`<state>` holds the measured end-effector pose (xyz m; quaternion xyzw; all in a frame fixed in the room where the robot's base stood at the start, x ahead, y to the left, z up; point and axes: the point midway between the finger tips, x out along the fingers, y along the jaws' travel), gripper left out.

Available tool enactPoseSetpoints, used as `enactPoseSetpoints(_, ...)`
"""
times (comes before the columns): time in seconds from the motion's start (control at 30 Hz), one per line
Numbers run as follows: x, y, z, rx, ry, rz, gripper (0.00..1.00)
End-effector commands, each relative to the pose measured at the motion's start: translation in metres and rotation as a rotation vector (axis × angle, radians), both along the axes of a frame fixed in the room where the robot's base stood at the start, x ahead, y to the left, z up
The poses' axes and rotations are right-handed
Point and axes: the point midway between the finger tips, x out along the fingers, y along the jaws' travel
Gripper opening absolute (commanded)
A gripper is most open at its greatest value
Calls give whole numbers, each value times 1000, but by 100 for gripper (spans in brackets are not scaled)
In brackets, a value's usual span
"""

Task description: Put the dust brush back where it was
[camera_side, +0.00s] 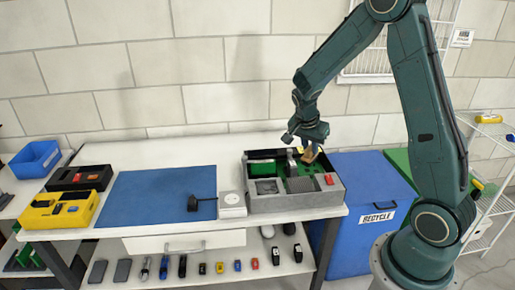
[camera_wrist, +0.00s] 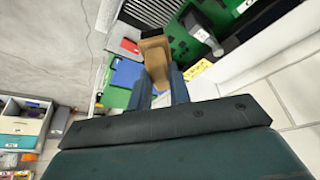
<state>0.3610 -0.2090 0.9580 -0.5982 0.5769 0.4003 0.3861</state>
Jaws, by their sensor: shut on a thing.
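My gripper (camera_side: 309,146) is over the right rear part of the grey tool case (camera_side: 300,202). It is shut on the dust brush (camera_side: 309,155), whose tan body shows just below the fingers. In the wrist view the fingers (camera_wrist: 159,88) close on both sides of the tan brush (camera_wrist: 155,58), and a dark part shows at its far end. The case has green-lined compartments. Whether the brush touches the case floor I cannot tell.
The case also holds a grey cylinder, a ridged dark piece and a red item (camera_side: 329,180). A white box (camera_side: 232,205) and blue mat (camera_side: 158,196) lie to its left. A blue recycle bin (camera_side: 368,205) stands to the right. The wall is close behind.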

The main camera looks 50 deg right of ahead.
Motion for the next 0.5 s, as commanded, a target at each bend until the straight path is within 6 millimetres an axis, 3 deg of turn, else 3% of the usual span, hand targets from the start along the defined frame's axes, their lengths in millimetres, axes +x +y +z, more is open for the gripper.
enactPoseSetpoints(0.5,116,18,15,9,2,261,0)
